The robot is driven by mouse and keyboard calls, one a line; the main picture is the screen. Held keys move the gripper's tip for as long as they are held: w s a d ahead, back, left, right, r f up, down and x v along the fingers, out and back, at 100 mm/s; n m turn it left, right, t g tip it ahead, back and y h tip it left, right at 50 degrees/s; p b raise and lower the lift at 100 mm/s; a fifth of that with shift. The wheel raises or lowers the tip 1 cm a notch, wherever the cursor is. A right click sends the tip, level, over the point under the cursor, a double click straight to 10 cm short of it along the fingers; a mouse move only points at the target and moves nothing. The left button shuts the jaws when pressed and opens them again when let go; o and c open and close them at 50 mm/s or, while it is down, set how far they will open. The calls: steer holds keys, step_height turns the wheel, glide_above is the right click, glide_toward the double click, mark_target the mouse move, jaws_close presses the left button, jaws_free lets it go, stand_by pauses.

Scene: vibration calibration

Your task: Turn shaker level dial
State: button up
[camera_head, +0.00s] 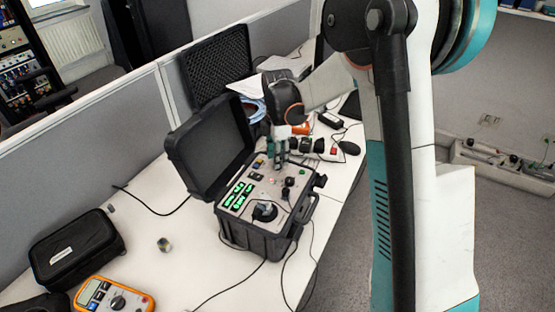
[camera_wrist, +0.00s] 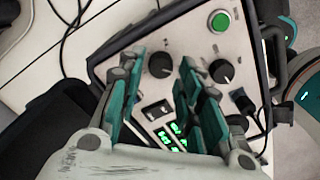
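The shaker unit is an open black case (camera_head: 262,238) with a pale control panel (camera_head: 262,178) and lit green displays (camera_head: 238,195). In the wrist view, the panel carries one black dial (camera_wrist: 160,65) near the middle and another (camera_wrist: 221,71) to its right. I cannot read which is the level dial. My gripper (camera_head: 279,160) is above the back part of the panel. In the wrist view, my gripper (camera_wrist: 160,80) has its teal fingers apart, with the middle dial showing between and beyond the tips. Nothing is held. Contact with the panel cannot be told.
A green button (camera_wrist: 219,21) and a plugged cable (camera_wrist: 240,100) are near the right dial. The raised lid (camera_head: 210,145) stands behind the panel. An orange multimeter (camera_head: 113,297), a black pouch (camera_head: 75,248) and a small metal block (camera_head: 164,244) lie on the white table (camera_head: 190,270).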

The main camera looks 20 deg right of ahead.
step_height(320, 180, up, 10)
stand_by(0.4)
steer(key=shift+f, duration=0.1)
steer(key=s+r+m+t, duration=0.2)
steer(key=s+r+m, duration=0.25)
steer(key=s, duration=0.25)
steer(key=s+r+m+t, duration=0.2)
steer(key=s+r+m, duration=0.25)
steer(key=s, duration=0.25)
steer(key=s+f+m+t, duration=0.2)
steer(key=s+m+t, duration=0.1)
steer(key=s+m, duration=0.6)
steer(key=s, duration=0.4)
steer(key=shift+s+f+m, duration=0.25)
steer(key=shift+m, duration=0.15)
stand_by(0.9)
